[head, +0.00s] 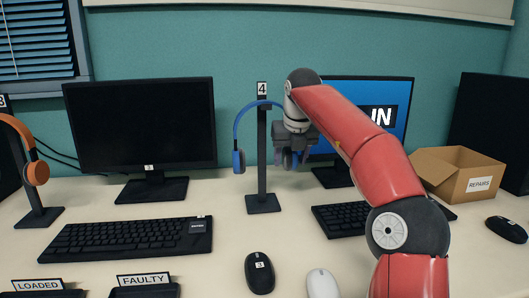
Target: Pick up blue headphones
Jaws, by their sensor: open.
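The blue headphones (239,128) hang on a black stand (262,170) marked 4, in the middle of the desk. Their left earcup hangs free beside the post. My gripper (292,158) is at the right earcup, which is partly hidden behind its fingers. My gripper is open, and I cannot tell whether its fingers touch the earcup. My red arm comes in from the lower right and hides part of the monitor behind it.
Orange headphones (36,172) hang on a stand at the far left. Monitors (140,125) stand behind, with a keyboard (125,237) at left. A black mouse (259,273) and white mouse (322,284) lie in front. An open box (480,186) labelled REPAIRS is at right.

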